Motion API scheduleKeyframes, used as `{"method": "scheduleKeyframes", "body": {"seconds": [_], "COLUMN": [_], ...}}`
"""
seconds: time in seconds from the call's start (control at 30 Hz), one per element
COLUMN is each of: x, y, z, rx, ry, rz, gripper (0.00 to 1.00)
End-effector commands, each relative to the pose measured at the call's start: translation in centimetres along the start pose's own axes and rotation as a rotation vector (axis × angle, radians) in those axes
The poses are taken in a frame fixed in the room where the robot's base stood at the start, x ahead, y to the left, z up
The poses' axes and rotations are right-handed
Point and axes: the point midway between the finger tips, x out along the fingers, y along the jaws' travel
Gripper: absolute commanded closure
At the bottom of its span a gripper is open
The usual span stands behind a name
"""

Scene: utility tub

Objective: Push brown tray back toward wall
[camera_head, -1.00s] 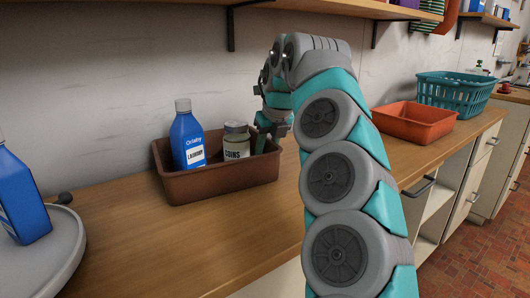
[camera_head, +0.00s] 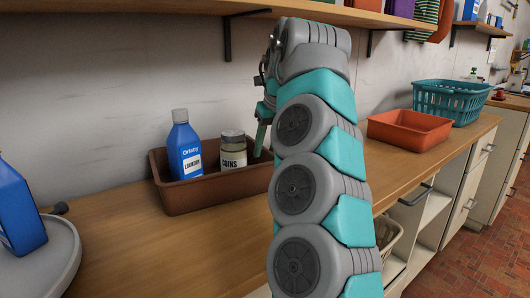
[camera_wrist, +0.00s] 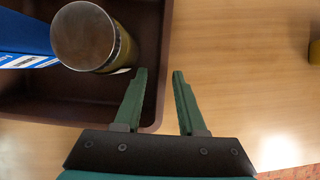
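The brown tray (camera_head: 215,198) stands on the wooden counter near the wall. It holds a blue laundry bottle (camera_head: 184,150) and a lidded jar (camera_head: 233,152) labelled COINS. My gripper (camera_wrist: 160,73) points down at the tray's right end and is open. In the wrist view the right wall of the brown tray (camera_wrist: 152,105) runs between the two green fingers, one on the tray's inner side and one outside. I cannot tell how deep the fingers reach or whether they touch the wall. In the head view my arm hides part of the tray's right end.
A round grey tray (camera_head: 45,262) with a blue bottle (camera_head: 18,215) stands at the left. An orange-red tray (camera_head: 410,130) and a teal basket (camera_head: 450,100) stand farther right. A wall shelf (camera_head: 300,12) hangs above my arm. Counter in front of the brown tray is clear.

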Motion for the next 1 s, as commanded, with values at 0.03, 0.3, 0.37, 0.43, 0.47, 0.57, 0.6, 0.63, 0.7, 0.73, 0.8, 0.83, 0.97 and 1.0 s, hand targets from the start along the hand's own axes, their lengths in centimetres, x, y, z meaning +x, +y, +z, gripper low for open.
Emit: {"method": "scheduleKeyframes", "body": {"seconds": [0.03,0.3,0.37,0.43,0.47,0.57,0.6,0.63,0.7,0.73,0.8,0.83,0.97,1.0], "x": [-0.3,-1.4,-1.6,-2.0,-2.1,-2.4,-2.5,-2.5,-2.6,-2.6,-2.6,-2.6,-2.7,-2.7], "y": [-0.1,-0.2,-0.2,-0.2,-0.2,-0.2,-0.2,-0.1,-0.1,-0.1,-0.1,-0.1,0.0,0.0], "z": [0.0,0.1,0.1,0.1,0.1,0.1,0.1,0.1,0.0,0.0,0.0,-0.1,-0.1,-0.1], "rx": [0.002,0.000,0.001,0.001,0.001,0.001,0.000,0.000,0.001,0.001,0.001,0.002,0.001,0.001], "ry": [-0.002,-0.006,-0.008,-0.008,-0.008,-0.006,-0.005,-0.004,-0.002,-0.001,0.000,0.001,0.002,0.002], "rz": [-0.002,-0.002,-0.002,-0.002,-0.002,-0.002,-0.002,-0.001,-0.002,-0.001,0.000,0.000,0.000,0.000], "gripper": [0.60,0.60,0.60,0.60,0.60,0.60,0.60,0.60,0.60,0.60,0.60,0.60,0.60,0.60]}}
